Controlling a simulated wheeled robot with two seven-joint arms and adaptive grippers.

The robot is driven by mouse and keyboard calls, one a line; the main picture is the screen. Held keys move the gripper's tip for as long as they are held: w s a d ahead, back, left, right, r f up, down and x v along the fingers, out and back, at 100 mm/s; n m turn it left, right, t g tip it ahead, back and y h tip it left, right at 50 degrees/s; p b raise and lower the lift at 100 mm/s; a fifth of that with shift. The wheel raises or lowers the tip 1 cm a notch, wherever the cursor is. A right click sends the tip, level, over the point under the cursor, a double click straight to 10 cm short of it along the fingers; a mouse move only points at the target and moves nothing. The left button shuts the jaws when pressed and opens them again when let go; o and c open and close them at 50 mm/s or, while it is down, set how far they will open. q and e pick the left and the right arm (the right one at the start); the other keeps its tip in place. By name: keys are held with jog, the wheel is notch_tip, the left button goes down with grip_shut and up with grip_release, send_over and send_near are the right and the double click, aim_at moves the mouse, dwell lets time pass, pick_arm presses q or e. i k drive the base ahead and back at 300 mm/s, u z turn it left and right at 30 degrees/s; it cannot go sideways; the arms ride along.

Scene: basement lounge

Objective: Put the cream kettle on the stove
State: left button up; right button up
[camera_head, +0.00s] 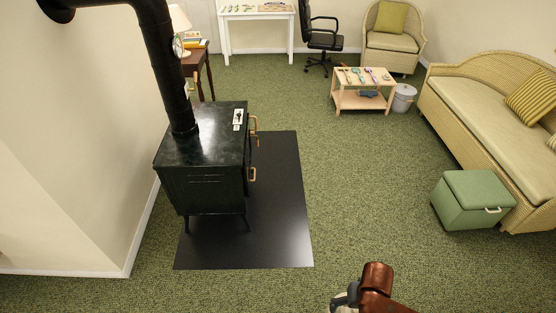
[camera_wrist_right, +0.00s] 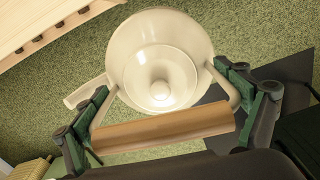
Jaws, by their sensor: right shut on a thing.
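The cream kettle (camera_wrist_right: 160,60) hangs in the right wrist view with its wooden handle (camera_wrist_right: 165,130) across the lower middle and its spout pointing left. My right gripper (camera_wrist_right: 165,97) is shut on the kettle, its two green-padded fingers at either side of the handle. The black stove (camera_head: 205,185) stands at the left in the head view, with a flat top (camera_head: 215,135) and a thick pipe rising from its far left part. My reddish-brown arm part shows at the bottom right of the head view, apart from the stove. My left gripper is not in view.
A small object with a dark upright part (camera_head: 238,118) lies on the stove top's right edge. A black floor plate (camera_head: 280,215) lies under the stove. A green storage box (camera_head: 470,200) and wicker sofa (camera_head: 490,110) stand right. Open green carpet (camera_head: 350,190) lies between.

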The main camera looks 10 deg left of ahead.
aim_at(213, 147)
jog(key=i, duration=1.9)
jog(key=u, duration=1.15)
